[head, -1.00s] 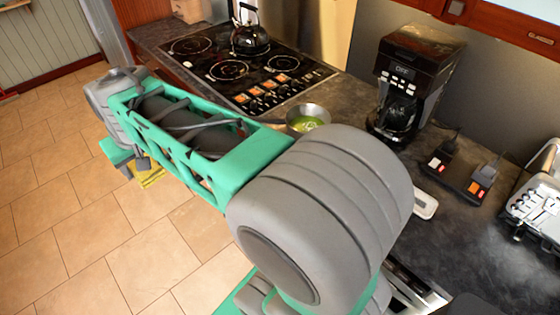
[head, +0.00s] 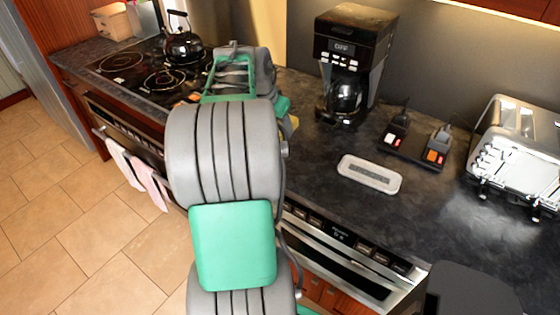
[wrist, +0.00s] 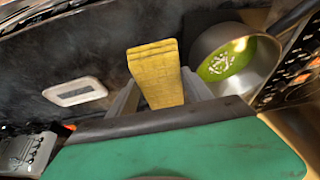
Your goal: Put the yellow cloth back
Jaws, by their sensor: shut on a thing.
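The yellow cloth (wrist: 155,75) is a folded, textured strip in the middle of the wrist view. My gripper (wrist: 160,95) is shut on its near end, with a grey finger on each side. The cloth sticks out beyond the fingers, over the dark counter. In the head view, my arm hides most of the gripper. Only a small yellowish patch (head: 293,123) shows at its right edge, above the counter near the stove.
A pot with green contents (wrist: 228,62) is close to the right of the cloth. A white oblong dish (head: 370,174) lies on the counter. A coffee maker (head: 350,65), a two-switch block (head: 415,145) and a toaster (head: 515,150) stand along the back. The front counter is mostly clear.

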